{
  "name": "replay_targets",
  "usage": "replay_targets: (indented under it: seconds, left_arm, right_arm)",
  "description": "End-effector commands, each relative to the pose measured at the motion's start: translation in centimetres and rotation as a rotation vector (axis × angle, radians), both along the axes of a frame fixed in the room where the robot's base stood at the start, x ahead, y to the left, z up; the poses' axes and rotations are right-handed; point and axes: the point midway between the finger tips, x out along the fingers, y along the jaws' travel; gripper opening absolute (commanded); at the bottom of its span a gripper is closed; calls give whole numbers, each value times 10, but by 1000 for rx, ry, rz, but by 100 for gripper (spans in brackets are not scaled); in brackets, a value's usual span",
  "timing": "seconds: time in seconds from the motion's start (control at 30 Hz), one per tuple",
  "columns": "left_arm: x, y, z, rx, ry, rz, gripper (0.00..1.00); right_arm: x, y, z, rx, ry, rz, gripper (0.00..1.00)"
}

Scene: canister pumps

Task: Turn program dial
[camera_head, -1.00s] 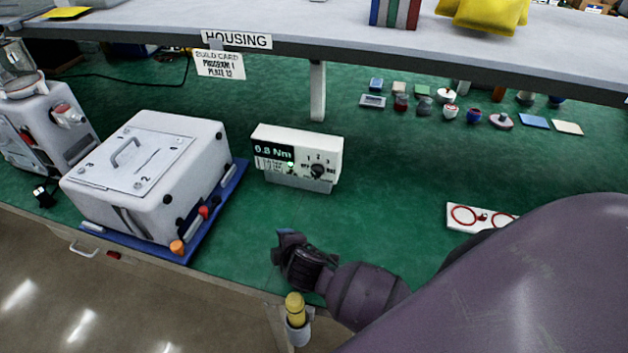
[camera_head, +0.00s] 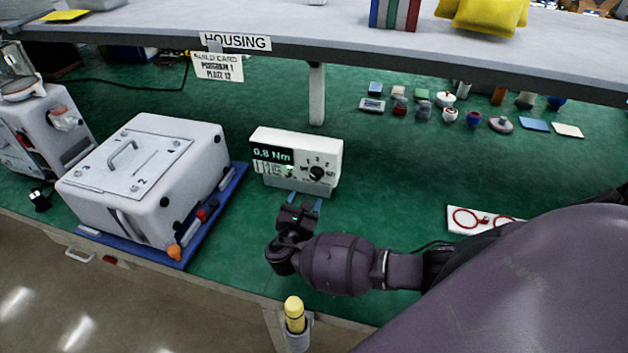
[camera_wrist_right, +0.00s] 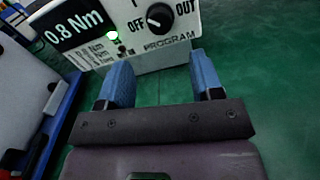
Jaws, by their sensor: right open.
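The program dial (camera_head: 317,173) is a black round knob on the front of a white control box (camera_head: 328,144). In the right wrist view the dial (camera_wrist_right: 159,17) sits above the word PROGRAM, between OFF and OUT, at the top. The box's display (camera_head: 271,154) reads 0.8 Nm, and a green light (camera_wrist_right: 113,36) is lit. My right gripper (camera_head: 302,202) is in front of the box's lower edge, apart from the dial. Its two blue fingers (camera_wrist_right: 164,82) are open and empty, pointing at the box front. My left gripper is not in view.
A white housing (camera_head: 150,170) stands on a blue tray (camera_head: 228,195) left of the box. A build card (camera_head: 216,67) hangs from the shelf (camera_head: 345,46). A yellow-topped tool (camera_head: 294,315) sits at the table's front edge.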

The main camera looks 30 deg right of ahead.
Motion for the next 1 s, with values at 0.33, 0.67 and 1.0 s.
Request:
replay_targets:
  seconds: [0.33, 0.67, 1.0]
  left_arm:
    - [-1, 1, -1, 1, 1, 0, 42]
    - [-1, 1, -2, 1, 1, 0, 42]
    - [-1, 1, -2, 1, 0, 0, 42]
  right_arm:
    - [39, -46, 0, -1, -1, -1, 60]
    - [56, -66, 0, 3, -1, 0, 60]
    - [57, -67, 0, 3, -1, 0, 54]
